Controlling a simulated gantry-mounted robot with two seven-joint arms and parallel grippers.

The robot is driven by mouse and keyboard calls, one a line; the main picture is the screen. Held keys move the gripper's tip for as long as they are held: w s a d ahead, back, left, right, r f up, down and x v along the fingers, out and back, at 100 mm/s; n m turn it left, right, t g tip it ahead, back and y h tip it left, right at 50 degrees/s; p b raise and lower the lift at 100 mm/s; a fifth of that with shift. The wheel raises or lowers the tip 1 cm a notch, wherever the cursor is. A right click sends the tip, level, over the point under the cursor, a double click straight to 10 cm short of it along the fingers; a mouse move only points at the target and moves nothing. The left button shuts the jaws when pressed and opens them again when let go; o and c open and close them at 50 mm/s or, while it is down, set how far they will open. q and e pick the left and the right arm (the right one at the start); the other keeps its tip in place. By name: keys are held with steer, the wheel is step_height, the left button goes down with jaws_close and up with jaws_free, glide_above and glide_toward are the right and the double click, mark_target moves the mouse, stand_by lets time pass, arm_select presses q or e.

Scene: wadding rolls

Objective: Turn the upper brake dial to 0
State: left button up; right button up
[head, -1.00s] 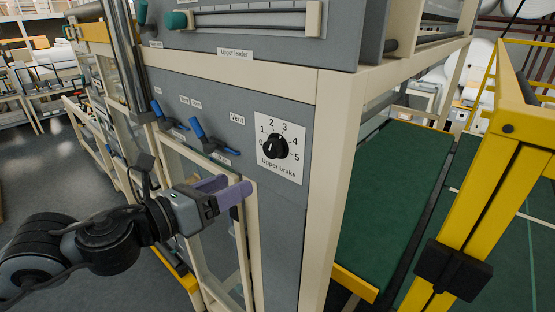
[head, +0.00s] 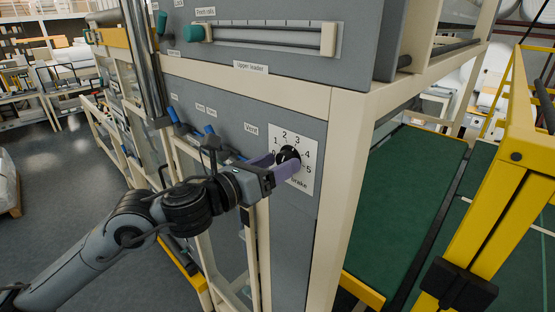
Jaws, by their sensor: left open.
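The upper brake dial is a round black knob (head: 288,154) on a white scale plate (head: 308,176) on the grey machine panel. My left gripper (head: 279,166) has purple fingers and is open. Its fingertips are at the knob's lower left side, overlapping it in the picture; I cannot tell whether they touch it. The knob's pointer cannot be read clearly now. My right gripper is not in view.
Blue levers (head: 214,139) sit on the panel left of the dial, near my left arm. Above is the upper leader slider (head: 265,36) with a green knob. A cream frame post (head: 343,190) stands right of the dial, then a green belt (head: 412,200) and yellow frame (head: 490,215).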

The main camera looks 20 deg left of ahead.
arm_select(q)
steer(key=shift+w+d, duration=0.15)
steer(key=shift+w, duration=0.2)
steer(key=c, duration=1)
steer(key=shift+c, duration=0.2)
